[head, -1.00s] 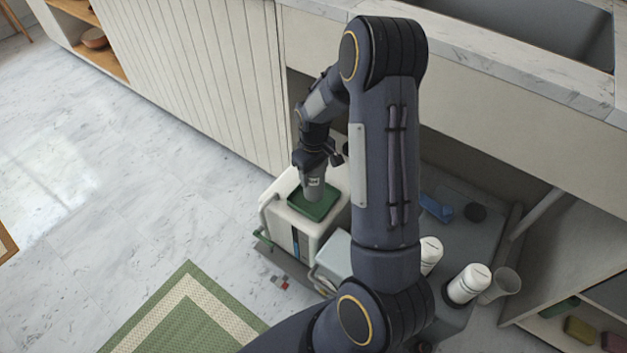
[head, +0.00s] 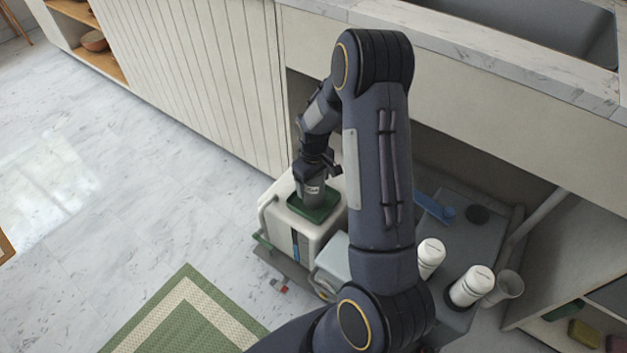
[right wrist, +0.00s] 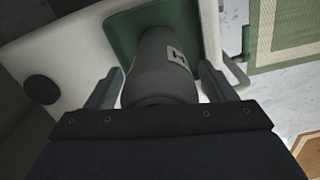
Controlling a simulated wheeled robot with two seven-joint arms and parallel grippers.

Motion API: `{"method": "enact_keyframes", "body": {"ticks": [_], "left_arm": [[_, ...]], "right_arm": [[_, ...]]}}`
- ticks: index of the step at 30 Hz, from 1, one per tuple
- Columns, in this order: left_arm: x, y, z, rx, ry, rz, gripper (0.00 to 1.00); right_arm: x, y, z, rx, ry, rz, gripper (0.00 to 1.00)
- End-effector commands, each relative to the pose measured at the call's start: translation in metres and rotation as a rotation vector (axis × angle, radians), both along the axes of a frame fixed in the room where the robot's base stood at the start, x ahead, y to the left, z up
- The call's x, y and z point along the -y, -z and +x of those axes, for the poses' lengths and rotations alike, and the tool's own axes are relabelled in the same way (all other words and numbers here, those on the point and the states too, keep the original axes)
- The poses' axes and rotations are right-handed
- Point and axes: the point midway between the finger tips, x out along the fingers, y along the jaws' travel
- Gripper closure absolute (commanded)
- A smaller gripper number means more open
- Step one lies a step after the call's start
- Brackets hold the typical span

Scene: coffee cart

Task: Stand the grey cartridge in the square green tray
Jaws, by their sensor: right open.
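The grey cartridge (head: 312,193) stands at the square green tray (head: 318,213), which is on top of a white box-shaped unit. In the right wrist view the cartridge (right wrist: 162,68) is upright against the green tray (right wrist: 123,26), between the two fingers. My right gripper (head: 311,184) is around the cartridge from above. In the right wrist view its fingers (right wrist: 160,92) are open, with a gap on each side of the cartridge. The cartridge's base is partly hidden by its own body. My left gripper is not in view.
The white unit (head: 283,222) stands by the cabinet wall. A green mat (head: 190,318) lies on the open floor.

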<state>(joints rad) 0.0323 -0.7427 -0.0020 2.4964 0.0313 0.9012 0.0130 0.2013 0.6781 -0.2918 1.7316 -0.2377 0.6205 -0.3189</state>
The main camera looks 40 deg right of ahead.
Motion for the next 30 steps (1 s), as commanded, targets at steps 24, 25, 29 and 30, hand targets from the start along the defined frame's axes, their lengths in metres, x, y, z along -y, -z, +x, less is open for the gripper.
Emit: {"method": "enact_keyframes", "body": {"ticks": [24, 25, 29, 30], "left_arm": [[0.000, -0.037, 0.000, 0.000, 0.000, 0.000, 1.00], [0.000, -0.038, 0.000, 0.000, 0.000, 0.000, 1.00], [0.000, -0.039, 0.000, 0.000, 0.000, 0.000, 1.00], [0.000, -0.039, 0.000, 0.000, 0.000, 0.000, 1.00]], "right_arm": [[0.000, -0.115, 0.000, 0.002, 0.000, -0.001, 0.23], [0.000, -0.117, 0.000, 0.001, 0.000, 0.000, 0.23], [-0.002, -0.130, -0.002, 0.011, 0.007, 0.007, 0.23], [-0.005, -0.137, -0.005, 0.024, 0.015, 0.016, 0.23]]}}
